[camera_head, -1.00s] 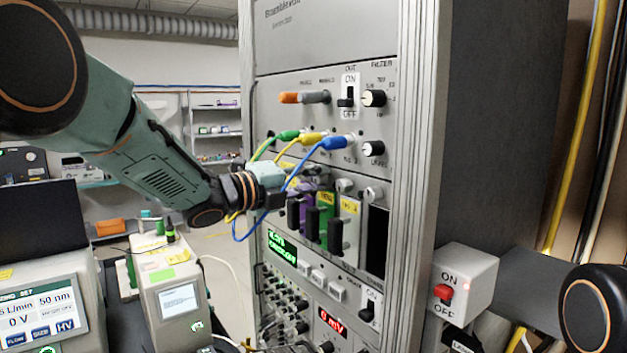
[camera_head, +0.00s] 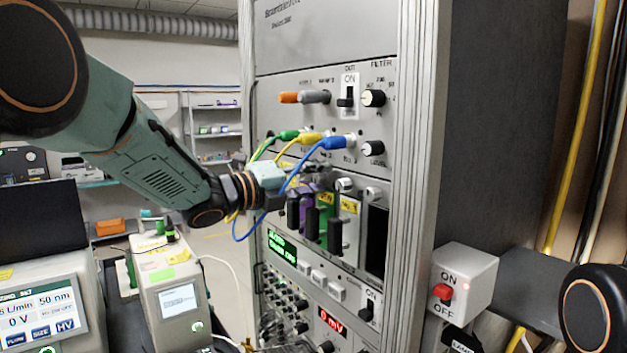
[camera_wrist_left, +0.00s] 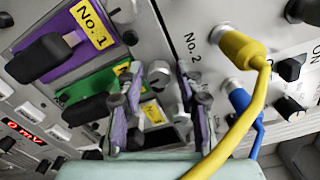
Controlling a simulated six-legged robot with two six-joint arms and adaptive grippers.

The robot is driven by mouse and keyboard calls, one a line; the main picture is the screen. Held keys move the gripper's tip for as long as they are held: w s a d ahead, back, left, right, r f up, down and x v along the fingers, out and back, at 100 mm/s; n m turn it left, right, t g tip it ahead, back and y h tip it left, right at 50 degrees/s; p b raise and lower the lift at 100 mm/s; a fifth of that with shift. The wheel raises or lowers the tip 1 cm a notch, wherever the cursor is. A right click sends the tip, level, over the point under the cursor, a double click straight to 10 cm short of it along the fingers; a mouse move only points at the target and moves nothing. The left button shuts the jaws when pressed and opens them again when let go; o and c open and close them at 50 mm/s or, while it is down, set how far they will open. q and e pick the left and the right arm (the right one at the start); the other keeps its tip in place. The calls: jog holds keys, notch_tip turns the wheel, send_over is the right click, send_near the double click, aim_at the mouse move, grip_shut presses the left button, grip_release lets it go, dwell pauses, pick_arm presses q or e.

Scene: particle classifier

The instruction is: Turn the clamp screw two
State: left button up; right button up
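The rack's module row has a purple module labelled No.1 (camera_wrist_left: 60,45), a green module (camera_wrist_left: 82,90) and a yellow-labelled module (camera_head: 349,206), each with a black handle. Silver clamp screws (camera_head: 345,184) stand along the top edge of the row. In the left wrist view, a silver screw head (camera_wrist_left: 158,73) lies between my left fingertips (camera_wrist_left: 157,80). The fingers are spread apart; whether either touches the screw cannot be told. I cannot tell for sure which screw is two. In the head view, my left gripper (camera_head: 287,187) is at the panel, partly hidden by cables.
Green, yellow (camera_head: 311,139) and blue (camera_head: 334,143) plugs with hanging cables are just above my left gripper; the cables pass close to it. A switch box (camera_head: 463,284) with a red switch is on the rack's right side. Instruments stand at lower left.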

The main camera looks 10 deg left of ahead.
pick_arm(q)
jog(key=shift+o, duration=0.6)
jog(key=shift+s+a, duration=0.1)
jog(key=shift+a, duration=0.05)
jog(key=v, duration=1.1)
jog(key=shift+s+a, duration=0.2)
jog(key=shift+s+a+r, duration=0.1)
dwell(0.3)
